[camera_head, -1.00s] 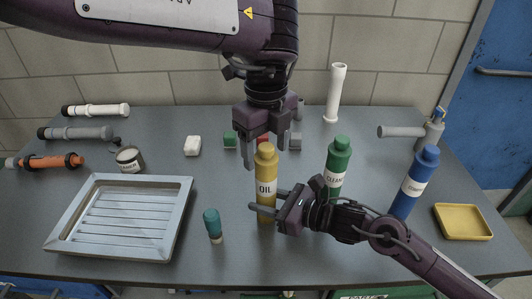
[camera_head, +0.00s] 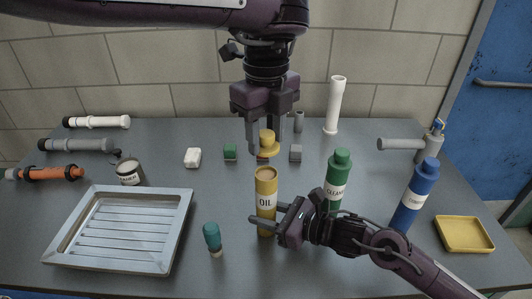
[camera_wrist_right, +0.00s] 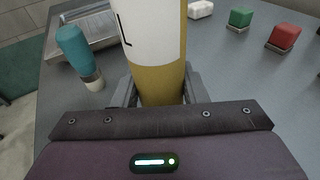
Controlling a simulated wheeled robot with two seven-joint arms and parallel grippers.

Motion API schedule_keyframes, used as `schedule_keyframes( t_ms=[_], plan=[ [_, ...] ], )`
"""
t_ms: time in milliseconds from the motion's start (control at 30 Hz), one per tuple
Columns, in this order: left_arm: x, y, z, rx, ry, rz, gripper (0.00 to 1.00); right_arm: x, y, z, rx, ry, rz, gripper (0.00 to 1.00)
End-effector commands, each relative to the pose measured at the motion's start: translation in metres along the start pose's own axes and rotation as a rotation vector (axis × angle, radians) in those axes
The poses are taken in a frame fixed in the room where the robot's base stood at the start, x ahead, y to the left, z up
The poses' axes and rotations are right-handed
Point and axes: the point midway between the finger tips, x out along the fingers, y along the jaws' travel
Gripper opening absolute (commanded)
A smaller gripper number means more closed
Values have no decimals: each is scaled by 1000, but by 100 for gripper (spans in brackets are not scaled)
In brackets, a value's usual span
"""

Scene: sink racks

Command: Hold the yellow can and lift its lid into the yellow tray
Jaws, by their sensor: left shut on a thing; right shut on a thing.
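The yellow can (camera_head: 265,205), labelled OIL, stands upright on the table with its top open. My right gripper (camera_head: 268,223) is shut around its lower body; the right wrist view shows the can (camera_wrist_right: 160,80) between the fingers. The yellow lid (camera_head: 267,143) is off the can, held above it by my left gripper (camera_head: 266,148), which is shut on it. A gap shows between lid and can. The yellow tray (camera_head: 464,249) lies empty at the right end of the table.
A green bottle (camera_head: 336,184) and a blue bottle (camera_head: 413,200) stand between the can and the yellow tray, near my right arm. A teal bottle (camera_head: 212,238) and a metal tray (camera_head: 178,232) are at left. A white pipe (camera_head: 334,106) stands behind.

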Motion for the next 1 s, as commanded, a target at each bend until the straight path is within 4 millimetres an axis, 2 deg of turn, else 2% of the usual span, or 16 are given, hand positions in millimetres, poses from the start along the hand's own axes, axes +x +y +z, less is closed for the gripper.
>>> schedule_keyframes(
  t_ms=[100, 200, 333, 567, 600, 733, 767, 1000],
  plan=[
    [-22, 0, 0, -1, -4, -2, 15, 0, 0, -1, 0, 1, 0, 19],
    [-33, 0, 0, -1, -2, 0, 15, 0, 0, 0, 0, 1, 0, 19],
    [-40, 0, 0, 0, -1, 0, 15, 0, 0, 0, 0, 1, 0, 19],
    [-41, 0, 0, 0, 0, 1, 15, 0, 0, 0, 0, 1, 0, 19],
    [-41, 0, 0, 0, 0, 1, 15, 0, 0, 0, 0, 1, 0, 44],
    [-40, 0, 0, 0, 0, 1, 15, 0, 0, 0, 0, 1, 0, 61],
    [-40, 0, 0, 0, 0, 1, 15, 0, 0, 0, 0, 1, 0, 64],
    [-40, 0, 0, 0, 0, 1, 14, 0, 0, 0, 0, 0, 0, 64]
  ],
)
